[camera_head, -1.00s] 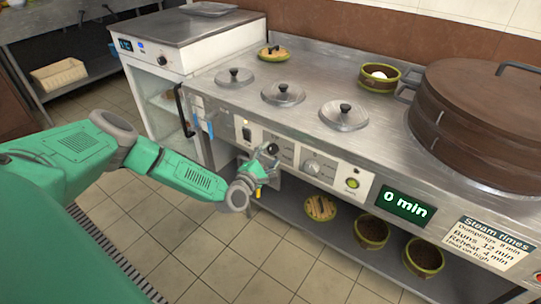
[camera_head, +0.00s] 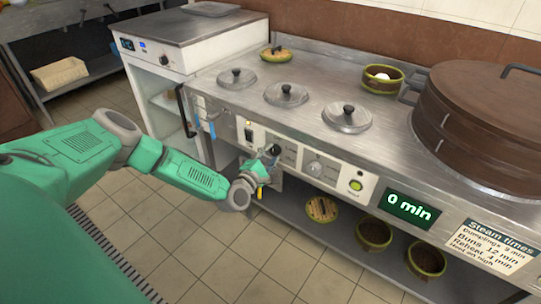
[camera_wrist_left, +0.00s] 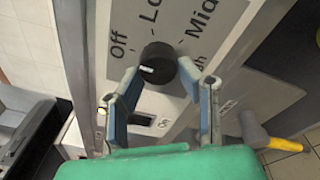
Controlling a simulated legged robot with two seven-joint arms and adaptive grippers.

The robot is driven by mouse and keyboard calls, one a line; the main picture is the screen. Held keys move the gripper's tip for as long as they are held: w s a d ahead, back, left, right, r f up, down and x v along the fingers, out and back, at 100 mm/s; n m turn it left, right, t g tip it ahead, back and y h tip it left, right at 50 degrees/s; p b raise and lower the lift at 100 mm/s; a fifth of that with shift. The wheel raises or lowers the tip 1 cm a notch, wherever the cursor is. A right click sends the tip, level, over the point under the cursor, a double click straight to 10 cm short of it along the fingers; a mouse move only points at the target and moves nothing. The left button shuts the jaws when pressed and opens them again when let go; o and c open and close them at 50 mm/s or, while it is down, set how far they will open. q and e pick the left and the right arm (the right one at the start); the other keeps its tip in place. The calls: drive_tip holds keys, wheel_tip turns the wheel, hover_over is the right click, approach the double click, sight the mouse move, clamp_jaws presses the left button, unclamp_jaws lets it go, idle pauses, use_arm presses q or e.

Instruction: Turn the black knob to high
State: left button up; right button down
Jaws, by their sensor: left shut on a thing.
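The black knob (camera_wrist_left: 160,60) sits on the grey control panel (camera_wrist_left: 115,15), with a white mark on its left side, facing the Off side. Labels Off, Lo(w) and Mid are readable around it; the High label is partly hidden. My left gripper (camera_wrist_left: 160,78) is shut on the knob, its two blue-padded fingers on either side of it. In the head view, my left gripper (camera_head: 266,160) is at the front panel, and the knob (camera_head: 275,149) shows at its tip. My right gripper is not in view.
A second, grey knob (camera_head: 317,167) and a green-lit button (camera_head: 356,185) are right of it. A black handle (camera_head: 185,110) sticks out to the left. Bowls (camera_head: 374,234) stand on the lower shelf.

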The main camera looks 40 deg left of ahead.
use_arm(q)
drive_tip(key=m, duration=0.2)
drive_tip(key=d+m+b, duration=0.1)
drive_tip(key=m, duration=0.1)
drive_tip(key=shift+h, duration=0.3)
drive_tip(key=m, duration=0.5)
drive_tip(key=shift+d+t, duration=0.1)
drive_tip(key=shift+t, duration=0.3)
drive_tip(key=m, duration=0.4)
drive_tip(key=shift+s+f+m+h, duration=0.1)
drive_tip(key=shift+m+h, duration=0.3)
drive_tip(key=m, duration=0.5)
drive_tip(key=shift+h, duration=0.4)
drive_tip(key=m, duration=0.5)
drive_tip(key=shift+a+h+p, duration=0.2)
drive_tip(key=shift+h+p, duration=0.1)
drive_tip(key=m, duration=0.5)
drive_tip(key=shift+a+h+p, duration=0.1)
drive_tip(key=shift+h+p, duration=0.2)
drive_tip(key=shift+p, duration=0.05)
drive_tip(key=m, duration=0.4)
drive_tip(key=shift+m+g+p, duration=0.3)
drive_tip(key=shift+p, duration=0.1)
drive_tip(key=m, duration=0.4)
drive_tip(key=shift+a+m, duration=0.1)
drive_tip(key=shift+m, duration=0.2)
